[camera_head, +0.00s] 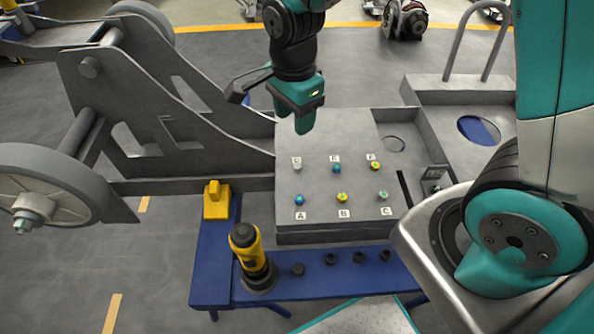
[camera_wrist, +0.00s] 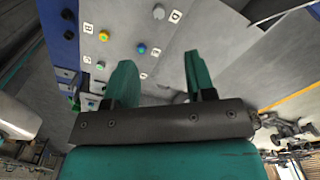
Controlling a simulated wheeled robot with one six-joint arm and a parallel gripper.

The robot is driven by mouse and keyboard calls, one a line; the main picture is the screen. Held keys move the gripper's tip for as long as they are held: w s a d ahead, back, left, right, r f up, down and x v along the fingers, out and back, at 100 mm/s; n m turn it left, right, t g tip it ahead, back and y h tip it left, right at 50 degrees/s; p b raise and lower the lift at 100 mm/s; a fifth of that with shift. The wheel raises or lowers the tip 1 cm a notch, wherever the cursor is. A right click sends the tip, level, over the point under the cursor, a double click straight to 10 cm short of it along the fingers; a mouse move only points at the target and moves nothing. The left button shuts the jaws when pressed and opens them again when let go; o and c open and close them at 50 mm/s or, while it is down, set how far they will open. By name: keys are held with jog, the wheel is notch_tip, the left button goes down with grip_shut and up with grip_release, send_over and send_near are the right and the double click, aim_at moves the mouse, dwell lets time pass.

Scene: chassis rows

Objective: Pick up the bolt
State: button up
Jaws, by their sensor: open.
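Several small bolts stand on the grey chassis plate (camera_head: 323,137), beside letter labels. In the head view the back row has a grey bolt (camera_head: 297,166), a blue one (camera_head: 336,168) and a yellow one (camera_head: 375,166). The front row has a blue one (camera_head: 299,199), a yellow one (camera_head: 342,197) and a greenish one (camera_head: 383,196). My gripper (camera_head: 304,122) is open and empty above the plate's back left part, behind the bolts.
A yellow-black power tool (camera_head: 247,247) stands on a blue bench (camera_head: 212,265), beside several dark sockets (camera_head: 330,258). A yellow block (camera_head: 216,201) sits at its left. The chassis arm and wheel (camera_head: 50,190) fill the left; a metal handle (camera_head: 478,35) rises back right.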

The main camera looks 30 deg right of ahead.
send_over(296, 167)
notch_tip(296, 167, down, 9)
jog(key=shift+w+a+f+b, duration=0.1)
jog(key=shift+f+b, duration=0.1)
jog(key=shift+b, duration=0.2)
jog(key=shift+f, duration=2.7)
grip_shut()
jog(key=shift+r, duration=0.1)
